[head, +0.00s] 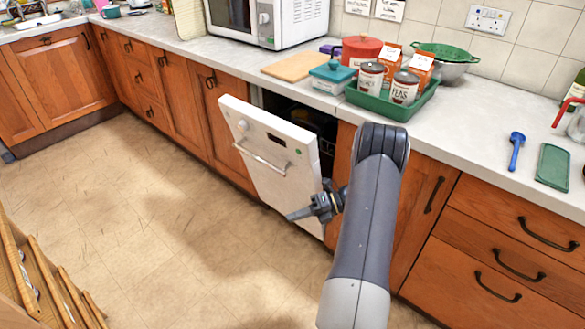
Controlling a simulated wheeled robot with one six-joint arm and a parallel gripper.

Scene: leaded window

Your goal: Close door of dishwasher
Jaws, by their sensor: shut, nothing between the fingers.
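The dishwasher door (272,157) is white, with a metal bar handle and a small dark display near its top. It stands partly open, tilted out from the counter front, and its lower edge is partly behind my gripper. The dark dishwasher interior (290,112) shows in the gap between the door's top and the counter. My gripper (292,216) is shut and empty. It is in front of the door's lower right part, its fingers pointing left; I cannot tell whether it touches the door.
Wooden cabinets and drawers (500,260) flank the dishwasher. The counter (480,150) above holds a microwave (265,20) and a green tray (390,108) with canisters and cartons. The tiled floor (150,220) is clear left of the door. A slatted wooden item (40,285) stands lower left.

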